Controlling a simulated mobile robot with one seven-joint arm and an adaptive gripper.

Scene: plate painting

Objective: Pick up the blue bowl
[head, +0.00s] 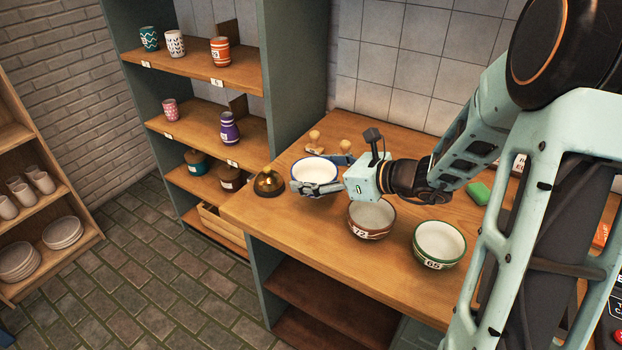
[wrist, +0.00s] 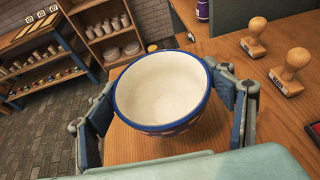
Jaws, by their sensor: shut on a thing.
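The blue bowl (wrist: 160,90) has a white inside and a blue rim. It is upright, with the wooden counter below it. My gripper (wrist: 168,103) is shut around the bowl, one finger on each side of its wall. In the head view the bowl (head: 314,170) is near the counter's back left, and my gripper (head: 319,174) reaches it from the right. I cannot tell whether the bowl's base touches the counter.
A brown bowl marked 72 (head: 371,220) and a green-rimmed bowl marked 65 (head: 439,245) stand in front on the counter (head: 340,262). A green sponge (head: 478,193) lies to the right.

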